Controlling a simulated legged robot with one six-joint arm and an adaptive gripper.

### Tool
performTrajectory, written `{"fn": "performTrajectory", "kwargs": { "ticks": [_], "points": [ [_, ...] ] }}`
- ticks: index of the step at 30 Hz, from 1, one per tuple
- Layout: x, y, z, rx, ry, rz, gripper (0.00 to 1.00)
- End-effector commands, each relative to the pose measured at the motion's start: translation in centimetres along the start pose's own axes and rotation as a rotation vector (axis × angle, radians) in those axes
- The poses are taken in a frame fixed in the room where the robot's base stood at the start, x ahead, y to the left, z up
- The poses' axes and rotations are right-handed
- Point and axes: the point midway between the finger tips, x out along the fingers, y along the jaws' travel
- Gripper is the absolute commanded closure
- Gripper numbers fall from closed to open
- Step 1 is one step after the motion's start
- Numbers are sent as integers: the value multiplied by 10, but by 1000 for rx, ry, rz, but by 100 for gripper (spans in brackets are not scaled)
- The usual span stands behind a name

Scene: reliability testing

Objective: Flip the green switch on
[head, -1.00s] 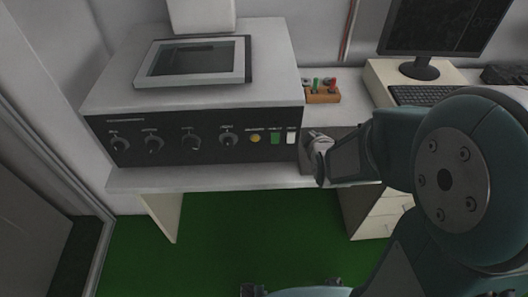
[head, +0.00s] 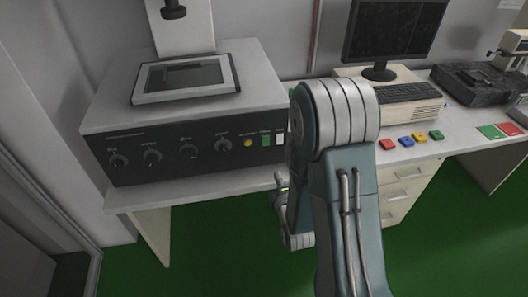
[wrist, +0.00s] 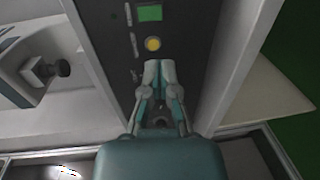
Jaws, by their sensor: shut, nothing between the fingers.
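The green switch (head: 265,140) is on the dark front panel of the grey machine, between a round yellow button (head: 248,143) and a white switch (head: 280,139). In the wrist view the green switch (wrist: 150,13) is at the top edge, with the yellow button (wrist: 152,44) below it. My gripper (wrist: 160,66) is shut and empty, its fingertips just below the yellow button in that picture. I cannot tell whether they touch the panel. In the head view my arm hides most of the gripper.
The machine (head: 190,105) has a row of black knobs (head: 187,148) left of the button and stands on a white desk (head: 140,198). To the right are a monitor (head: 392,30), a keyboard (head: 408,94) and several coloured buttons (head: 403,140). Green floor lies in front.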

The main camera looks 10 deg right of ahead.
Motion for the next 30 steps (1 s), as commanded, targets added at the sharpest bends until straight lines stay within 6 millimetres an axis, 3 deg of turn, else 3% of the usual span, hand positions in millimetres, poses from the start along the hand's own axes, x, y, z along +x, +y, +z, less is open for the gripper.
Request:
{"fn": "performTrajectory", "kwargs": {
  "ticks": [8, 24, 30],
  "points": [
    [9, 0, -5, -4, 1, 1, 100],
    [106, 0, -3, -1, 0, 1, 100],
    [132, 0, -4, -3, 0, -1, 100]
  ]
}}
